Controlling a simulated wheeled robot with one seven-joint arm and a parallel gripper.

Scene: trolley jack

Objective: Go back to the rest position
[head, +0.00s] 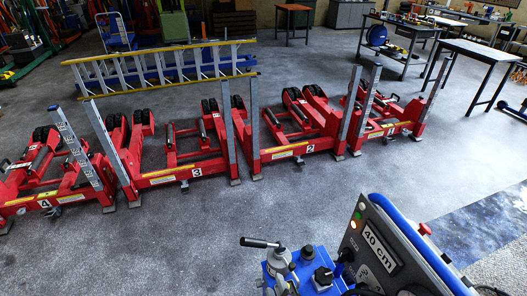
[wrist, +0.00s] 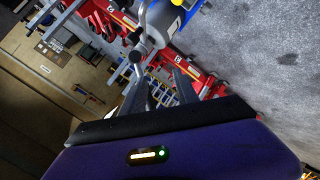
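My gripper (wrist: 160,78) shows in the wrist view, with its purple body along the bottom and two grey fingers pointing up. The fingers stand apart with nothing seen between them. A lever with a black knob (wrist: 134,57) lies just past the fingertips; I cannot tell how far off. The same lever (head: 262,242) shows in the head view on a blue hydraulic unit (head: 305,270). A panel with a "40 cm" sign (head: 375,245) stands beside it, with lamps and a red button. My gripper does not show in the head view.
Red lifting jacks numbered 4 (head: 50,195), 3 (head: 185,172), 2 (head: 300,148) and 1 (head: 392,128) stand in a row across the floor. Workbenches (head: 480,52) stand at the right. Grey floor (head: 200,245) in front is clear.

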